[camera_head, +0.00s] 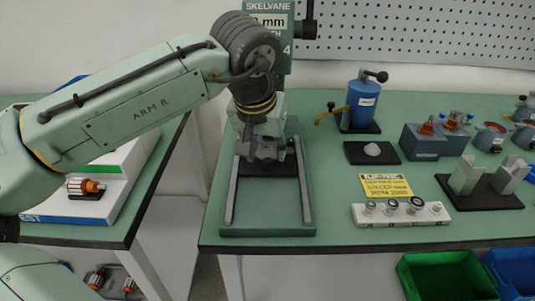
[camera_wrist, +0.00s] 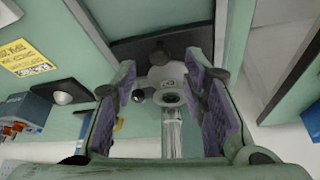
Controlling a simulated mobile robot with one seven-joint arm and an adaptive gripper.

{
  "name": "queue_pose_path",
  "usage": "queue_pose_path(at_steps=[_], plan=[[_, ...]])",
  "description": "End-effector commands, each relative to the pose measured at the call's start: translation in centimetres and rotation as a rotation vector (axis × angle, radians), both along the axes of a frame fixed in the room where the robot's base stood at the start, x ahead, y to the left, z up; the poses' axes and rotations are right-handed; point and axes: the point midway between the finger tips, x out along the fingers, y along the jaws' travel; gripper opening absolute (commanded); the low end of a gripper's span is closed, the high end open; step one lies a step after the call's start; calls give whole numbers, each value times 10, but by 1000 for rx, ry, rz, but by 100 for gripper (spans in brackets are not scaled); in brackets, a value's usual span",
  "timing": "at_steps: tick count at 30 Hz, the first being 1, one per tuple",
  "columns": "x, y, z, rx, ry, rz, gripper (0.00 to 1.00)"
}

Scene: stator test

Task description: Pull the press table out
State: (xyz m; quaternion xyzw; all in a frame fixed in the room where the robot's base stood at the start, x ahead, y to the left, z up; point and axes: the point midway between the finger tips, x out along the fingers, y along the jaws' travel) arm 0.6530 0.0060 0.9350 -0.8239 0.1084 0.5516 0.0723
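The press (camera_head: 268,22) stands at the table's back, partly hidden behind my arm. Its green base (camera_head: 268,230) carries two grey rails (camera_head: 305,195) running toward the front edge. A dark plate, seemingly the press table (camera_head: 285,168), lies between the rails at their back end. It also shows in the wrist view (camera_wrist: 205,38). My gripper (camera_head: 264,158) points down over this plate. In the wrist view my gripper (camera_wrist: 162,95) is open, with purple pads on both sides of a grey metal part (camera_wrist: 165,75) and a shiny cylinder (camera_wrist: 172,135). I cannot tell whether the pads touch them.
The base between the rails is clear in front of the plate. To the right are a blue hand press (camera_head: 363,102), a yellow sign (camera_head: 385,188), a white block with round parts (camera_head: 400,215) and a black stand (camera_head: 480,195). A gap separates the left table (camera_head: 85,235).

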Motion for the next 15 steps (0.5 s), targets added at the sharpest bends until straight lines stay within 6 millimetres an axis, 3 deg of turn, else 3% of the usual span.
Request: queue_pose_path(at_steps=[6, 15], plan=[[10, -3, -25, 1, 0, -1, 39], [13, -4, -32, -1, -1, -1, 39]])
